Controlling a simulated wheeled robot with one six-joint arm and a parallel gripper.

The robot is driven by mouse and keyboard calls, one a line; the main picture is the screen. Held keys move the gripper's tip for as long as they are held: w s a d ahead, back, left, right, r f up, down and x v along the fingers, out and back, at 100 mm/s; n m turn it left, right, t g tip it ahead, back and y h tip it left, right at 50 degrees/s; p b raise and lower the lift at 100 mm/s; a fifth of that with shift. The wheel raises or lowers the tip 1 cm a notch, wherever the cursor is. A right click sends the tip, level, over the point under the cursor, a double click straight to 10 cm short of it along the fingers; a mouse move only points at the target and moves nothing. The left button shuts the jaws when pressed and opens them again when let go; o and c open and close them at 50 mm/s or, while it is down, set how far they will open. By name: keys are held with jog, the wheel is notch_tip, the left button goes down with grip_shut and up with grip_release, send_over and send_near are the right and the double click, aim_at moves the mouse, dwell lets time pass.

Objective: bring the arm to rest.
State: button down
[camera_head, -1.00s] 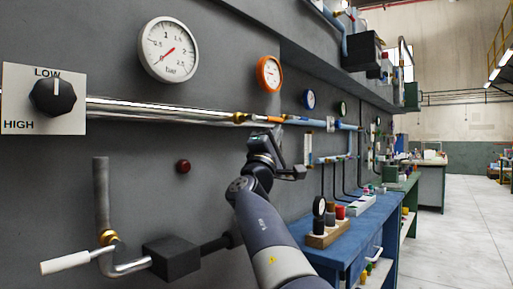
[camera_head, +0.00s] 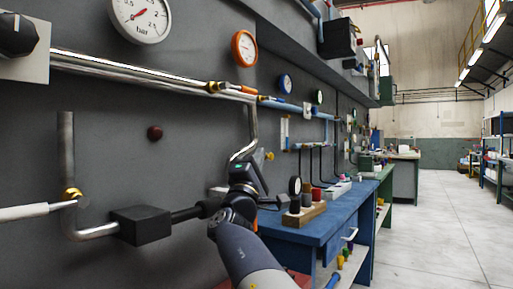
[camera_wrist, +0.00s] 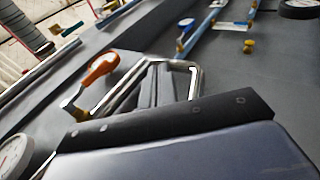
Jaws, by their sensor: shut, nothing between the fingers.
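My arm rises from the bottom middle of the head view, bent at the elbow, with its wrist in front of the dark wall panel (camera_head: 110,120). My gripper (camera_wrist: 157,86) shows in the wrist view as dark fingers close together, with nothing between them. In the head view its fingers cannot be made out clearly against the dark wrist. In the wrist view an orange-handled part (camera_wrist: 103,66) and bright pipework lie behind and beside the fingers. I cannot tell whether anything touches them.
A bent metal pipe (camera_head: 251,125) comes down close to my wrist. A blue bench (camera_head: 330,215) with a wooden block of knobs (camera_head: 304,215) stands right of my arm. Clear floor (camera_head: 440,235) lies farther right.

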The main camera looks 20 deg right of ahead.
jog(key=shift+s+f, duration=0.1)
jog(key=shift+f, duration=0.2)
jog(key=shift+r, duration=0.1)
notch_tip(320, 180, up, 10)
jog(key=w+a+p, duration=0.1)
jog(key=w+p, duration=0.1)
jog(key=p, duration=0.1)
jog(key=shift+s+a+f+p, duration=0.2)
jog(key=shift+s+a+p, duration=0.3)
jog(key=shift+a+p, duration=0.35)
jog(key=shift+s+a+f+p, duration=0.2)
jog(key=shift+s+a+p, duration=0.3)
jog(key=shift+a+p, duration=0.35)
jog(key=shift+s+a+f+p, duration=0.2)
jog(key=shift+s+a+p, duration=0.3)
jog(key=shift+a+p, duration=0.35)
jog(key=shift+d, duration=0.15)
